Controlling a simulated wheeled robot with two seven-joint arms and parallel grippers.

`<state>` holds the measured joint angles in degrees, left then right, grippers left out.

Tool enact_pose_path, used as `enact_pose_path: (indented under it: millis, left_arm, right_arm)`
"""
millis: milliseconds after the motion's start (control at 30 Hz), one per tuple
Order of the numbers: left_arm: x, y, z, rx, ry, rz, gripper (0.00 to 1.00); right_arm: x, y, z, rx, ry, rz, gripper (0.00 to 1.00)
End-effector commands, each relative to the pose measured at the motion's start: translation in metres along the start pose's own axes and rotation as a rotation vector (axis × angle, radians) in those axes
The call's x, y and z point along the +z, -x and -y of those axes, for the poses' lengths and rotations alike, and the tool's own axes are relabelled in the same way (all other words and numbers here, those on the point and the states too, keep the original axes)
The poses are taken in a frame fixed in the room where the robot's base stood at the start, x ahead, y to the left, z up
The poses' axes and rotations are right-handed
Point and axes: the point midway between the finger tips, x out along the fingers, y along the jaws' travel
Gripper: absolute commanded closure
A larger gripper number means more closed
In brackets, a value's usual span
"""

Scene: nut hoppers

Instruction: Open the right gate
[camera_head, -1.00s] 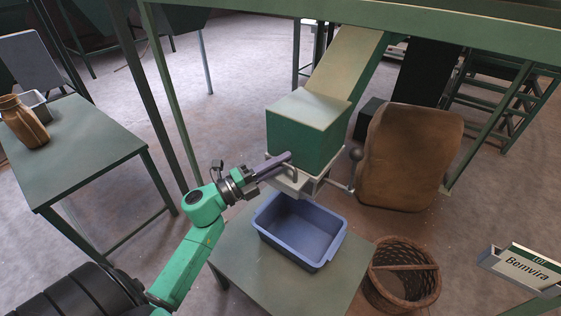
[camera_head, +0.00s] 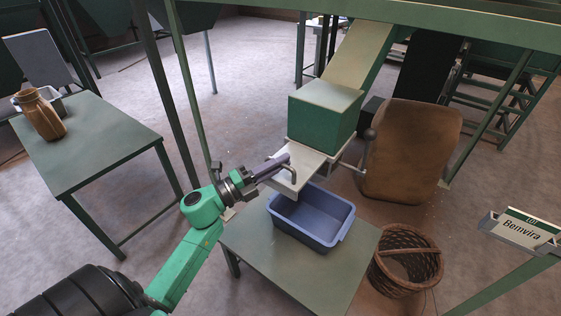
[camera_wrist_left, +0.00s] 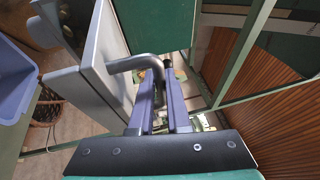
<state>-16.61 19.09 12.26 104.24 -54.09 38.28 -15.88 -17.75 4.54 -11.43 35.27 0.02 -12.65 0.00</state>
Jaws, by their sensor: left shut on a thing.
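The gate is a pale sliding plate (camera_head: 309,160) under the green hopper box (camera_head: 322,117). A long part of the plate sticks out from the box toward my left arm. Its bent metal handle (camera_wrist_left: 133,63) shows at the plate's outer end in the left wrist view, where the plate's pale face (camera_wrist_left: 104,58) stands on the left. My left gripper (camera_head: 287,160) is shut on the handle; its two fingers also show in the left wrist view (camera_wrist_left: 164,85). My right gripper is not in view.
A blue bin (camera_head: 312,218) stands on a green table (camera_head: 262,250) below the gate. A wicker basket (camera_head: 405,262) and a brown sack (camera_head: 412,155) stand to the right. Another table (camera_head: 85,145) at the left holds a brown jar (camera_head: 41,115). A sign (camera_head: 522,230) is at the right.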

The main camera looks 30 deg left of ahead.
Motion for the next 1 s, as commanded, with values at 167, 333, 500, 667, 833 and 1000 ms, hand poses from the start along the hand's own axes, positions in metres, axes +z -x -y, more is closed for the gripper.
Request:
enact_pose_path:
  millis: [167,333,500,667,833,1000]
  left_arm:
    - [0.001,0.0,0.003,-0.005,-0.002,0.0,1.0]
    - [0.001,-0.001,0.003,-0.006,-0.003,0.0,0.78]
    - [0.001,-0.001,0.003,-0.006,-0.003,0.0,0.55]
    - [0.001,-0.001,0.003,-0.006,-0.003,0.0,0.55]
    - [0.0,0.008,0.001,-0.006,-0.001,0.0,0.55]
    - [0.0,0.038,-0.001,-0.004,-0.001,0.001,0.55]
  right_arm:
    - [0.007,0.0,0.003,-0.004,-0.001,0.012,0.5]
    - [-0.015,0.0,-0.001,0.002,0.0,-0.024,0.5]
    - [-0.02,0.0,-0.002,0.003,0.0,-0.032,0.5]
    - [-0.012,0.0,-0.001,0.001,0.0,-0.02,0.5]
    - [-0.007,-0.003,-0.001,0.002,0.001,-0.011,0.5]
    - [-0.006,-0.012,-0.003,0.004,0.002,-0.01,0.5]
